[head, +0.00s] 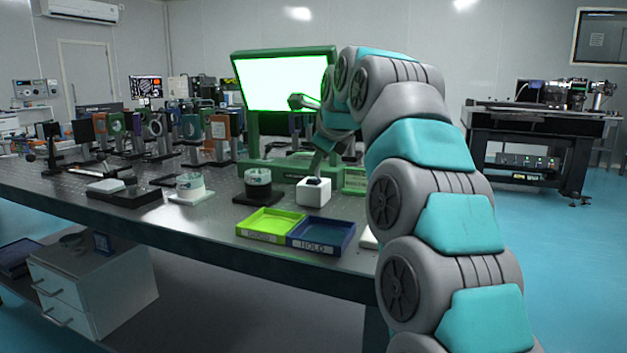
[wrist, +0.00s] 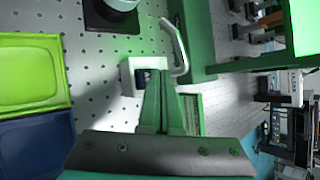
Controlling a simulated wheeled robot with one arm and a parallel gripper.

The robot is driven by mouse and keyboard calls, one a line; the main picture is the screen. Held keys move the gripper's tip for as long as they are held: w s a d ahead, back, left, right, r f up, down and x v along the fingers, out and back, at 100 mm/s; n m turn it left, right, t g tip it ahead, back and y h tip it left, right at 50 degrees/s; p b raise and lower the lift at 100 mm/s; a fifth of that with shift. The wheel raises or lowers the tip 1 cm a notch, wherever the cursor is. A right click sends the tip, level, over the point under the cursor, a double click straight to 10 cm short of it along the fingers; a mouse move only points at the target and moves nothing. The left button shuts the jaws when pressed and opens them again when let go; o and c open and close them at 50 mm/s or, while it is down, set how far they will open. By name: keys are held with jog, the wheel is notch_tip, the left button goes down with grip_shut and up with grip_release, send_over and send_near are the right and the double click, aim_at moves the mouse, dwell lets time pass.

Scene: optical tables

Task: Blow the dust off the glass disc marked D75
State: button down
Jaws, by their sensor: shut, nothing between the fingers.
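My gripper (wrist: 164,72) is shut and empty, its narrow green fingers together beside a white block (wrist: 128,75) with a dark opening. In the head view the gripper (head: 316,172) points down close over this white block (head: 313,194). A pale curved tube (wrist: 180,40) rises past the fingertips in the wrist view; I cannot tell what it belongs to. Two clear round pieces stand on the table, one on a white base (head: 190,184) and one on a black base (head: 258,180). No D75 marking is readable, and dust cannot be made out.
A yellow-green tray (head: 267,224) and a blue tray marked HOLD (head: 321,235) lie at the table's front edge. A bright panel in a green frame (head: 245,55) stands behind the gripper. Several upright optic mounts (head: 160,125) crowd the back left.

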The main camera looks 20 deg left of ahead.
aim_at(317, 180)
jog(key=shift+f, duration=0.4)
jog(key=shift+f+b, duration=0.4)
jog(key=shift+b, duration=0.15)
dwell(0.4)
dwell(0.3)
jog(key=shift+r+p, duration=0.8)
jog(key=shift+r, duration=0.1)
jog(key=shift+r+p, duration=1.95)
jog(key=shift+r, duration=0.6)
jog(key=shift+f, duration=0.1)
